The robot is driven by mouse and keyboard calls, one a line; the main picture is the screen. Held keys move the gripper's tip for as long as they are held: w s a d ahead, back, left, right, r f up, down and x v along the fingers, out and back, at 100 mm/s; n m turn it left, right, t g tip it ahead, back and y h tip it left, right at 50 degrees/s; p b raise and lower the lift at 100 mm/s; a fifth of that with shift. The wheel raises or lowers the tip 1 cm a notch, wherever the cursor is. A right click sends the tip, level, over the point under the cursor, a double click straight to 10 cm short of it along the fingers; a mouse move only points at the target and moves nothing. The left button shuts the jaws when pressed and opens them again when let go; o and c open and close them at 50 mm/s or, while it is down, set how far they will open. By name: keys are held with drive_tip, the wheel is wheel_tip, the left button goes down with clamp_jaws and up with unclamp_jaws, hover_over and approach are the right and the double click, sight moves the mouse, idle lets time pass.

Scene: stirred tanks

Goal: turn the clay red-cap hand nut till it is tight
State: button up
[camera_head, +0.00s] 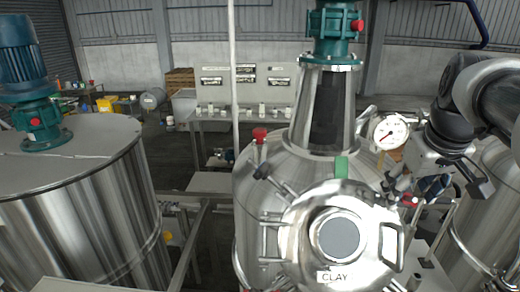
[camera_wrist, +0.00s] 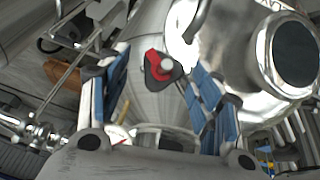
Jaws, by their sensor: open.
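The clay tank (camera_head: 265,205) is a steel vessel with a round manway lid (camera_head: 296,238) labelled CLAY. The hand nut with the red cap (camera_head: 414,200) shows small at the right of the lid in the head view. In the wrist view the hand nut (camera_wrist: 153,63) is a dark winged piece with a red cap and a pale centre. My gripper (camera_head: 418,188) is open beside it. In the wrist view its blue-padded fingers stand on either side of the nut, with gaps; I cannot tell whether the nut lies fully between the tips. How tight it is cannot be seen.
A pressure gauge (camera_head: 391,131) stands close to my gripper. Lid handles (camera_head: 392,245) and other dark hand nuts (camera_head: 262,171) surround the lid. A red-topped fitting (camera_head: 260,135) rises at the tank's left. Another tank with a motor (camera_head: 70,200) stands at the left.

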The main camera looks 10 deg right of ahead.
drive_tip(key=shift+w+f, duration=0.2)
drive_tip(key=shift+f, duration=0.35)
drive_tip(key=shift+c, duration=0.3)
drive_tip(key=c, duration=1)
